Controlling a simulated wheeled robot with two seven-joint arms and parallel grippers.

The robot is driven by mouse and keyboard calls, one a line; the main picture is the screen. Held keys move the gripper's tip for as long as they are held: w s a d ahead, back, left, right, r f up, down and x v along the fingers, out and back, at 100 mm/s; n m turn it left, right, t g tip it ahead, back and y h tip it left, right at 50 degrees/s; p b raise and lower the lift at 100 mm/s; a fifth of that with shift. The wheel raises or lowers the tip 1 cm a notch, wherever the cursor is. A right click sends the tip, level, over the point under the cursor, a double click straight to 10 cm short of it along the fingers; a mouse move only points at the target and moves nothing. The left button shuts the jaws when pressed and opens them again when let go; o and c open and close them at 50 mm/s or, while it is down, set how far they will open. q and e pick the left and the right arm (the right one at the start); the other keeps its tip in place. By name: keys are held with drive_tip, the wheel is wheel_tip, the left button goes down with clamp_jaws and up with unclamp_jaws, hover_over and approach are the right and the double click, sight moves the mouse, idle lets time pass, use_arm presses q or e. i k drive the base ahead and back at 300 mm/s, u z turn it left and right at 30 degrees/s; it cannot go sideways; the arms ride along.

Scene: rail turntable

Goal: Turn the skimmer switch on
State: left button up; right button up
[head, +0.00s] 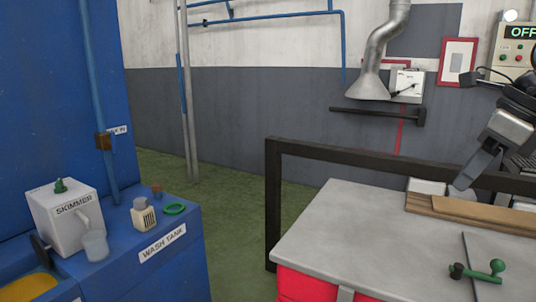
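The skimmer (69,220) is a light grey box with the word SKIMMER on its front. It stands at the left on the blue wash tank (184,262). A green switch knob (60,185) sits on its top; its on or off position cannot be told. A spout comes off its right side above a pale cup (95,246). My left gripper is not in view.
A small labelled bottle (143,215) and a green ring (175,209) are on the tank beside the skimmer. A blue pipe (101,100) rises behind it. A black rail (400,168) borders the grey table (350,245). Green floor (238,205) lies open between tank and table.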

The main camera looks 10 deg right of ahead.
sight(59, 188)
drive_tip(key=z, duration=0.4)
drive_tip(key=i, duration=1.3)
drive_tip(key=u, duration=2.85)
drive_tip(key=i, duration=0.5)
drive_tip(key=u, duration=0.05)
